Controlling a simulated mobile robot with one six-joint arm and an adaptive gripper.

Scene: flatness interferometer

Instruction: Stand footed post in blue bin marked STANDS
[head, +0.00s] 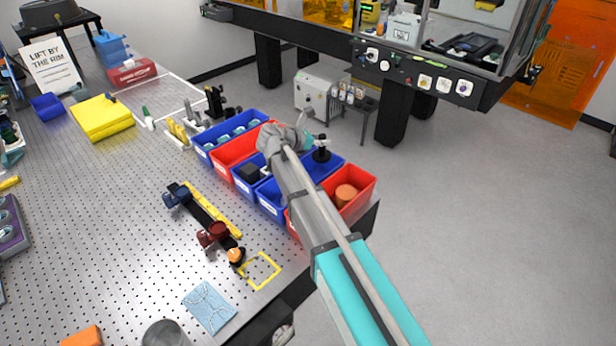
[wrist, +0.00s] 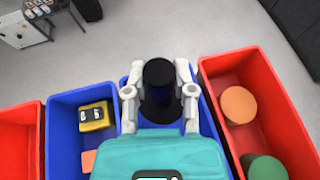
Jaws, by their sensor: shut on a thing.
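The footed post (head: 321,150) is black, with a narrow stem above a wider round foot, and looks about upright in the head view. My gripper (head: 311,142) is shut on it; in the wrist view the post (wrist: 160,78) sits between the two grey fingers (wrist: 158,92). The post is over the far part of a blue bin (head: 270,203), whose walls (wrist: 207,125) show on both sides of my gripper in the wrist view. I cannot tell whether the foot touches the bin floor. My arm hides part of this bin, and I cannot read its label.
A red bin (head: 368,180) with orange and green cylinders stands to the right. Another blue bin (wrist: 57,130), holding a black and yellow block, stands to the left. A dark rail (head: 205,213) with mounts lies on the perforated table.

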